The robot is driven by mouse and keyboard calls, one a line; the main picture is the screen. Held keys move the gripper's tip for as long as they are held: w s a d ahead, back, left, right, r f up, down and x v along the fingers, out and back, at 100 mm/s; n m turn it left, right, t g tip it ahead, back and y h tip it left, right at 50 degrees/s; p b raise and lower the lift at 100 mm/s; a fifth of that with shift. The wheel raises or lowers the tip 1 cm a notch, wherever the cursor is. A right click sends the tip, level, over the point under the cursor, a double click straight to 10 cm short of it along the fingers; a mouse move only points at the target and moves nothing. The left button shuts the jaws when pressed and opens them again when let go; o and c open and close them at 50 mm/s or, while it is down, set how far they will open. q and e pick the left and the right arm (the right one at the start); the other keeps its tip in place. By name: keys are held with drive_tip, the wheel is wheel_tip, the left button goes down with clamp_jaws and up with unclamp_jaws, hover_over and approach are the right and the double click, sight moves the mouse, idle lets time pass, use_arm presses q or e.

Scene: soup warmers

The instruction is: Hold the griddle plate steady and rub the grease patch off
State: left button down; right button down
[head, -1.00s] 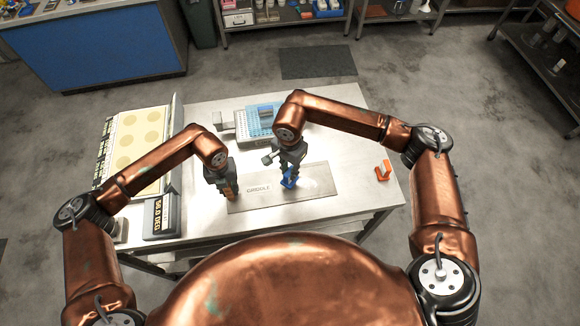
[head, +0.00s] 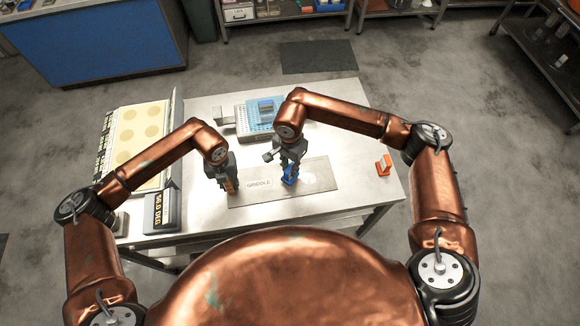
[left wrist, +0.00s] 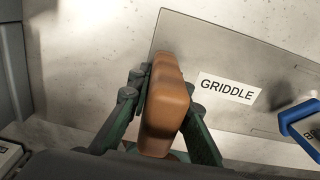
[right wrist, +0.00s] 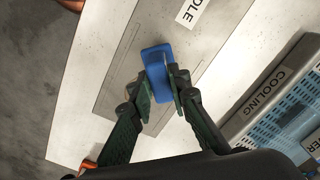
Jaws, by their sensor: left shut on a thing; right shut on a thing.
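The griddle plate (head: 250,198), a flat grey sheet labelled GRIDDLE, lies on the steel table. My left gripper (head: 230,186) is shut on a brown handle (left wrist: 166,108) at the plate's left end. My right gripper (head: 290,178) is shut on a blue block (right wrist: 157,68), held at the plate's surface right of the label; whether it touches is unclear. A pale patch (head: 310,183), seemingly the grease, shows on the plate just right of the block in the head view. The plate (left wrist: 210,60) also shows in the left wrist view.
A cooling rack (head: 247,134) with a blue top stands behind the plate. An orange item (head: 383,166) lies to the right. A display unit (head: 162,213) and a tray with yellow rounds (head: 130,135) are at the left. The table's right front is clear.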

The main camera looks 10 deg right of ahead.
drive_tip(key=shift+f, duration=1.05)
drive_tip(key=shift+d, duration=0.15)
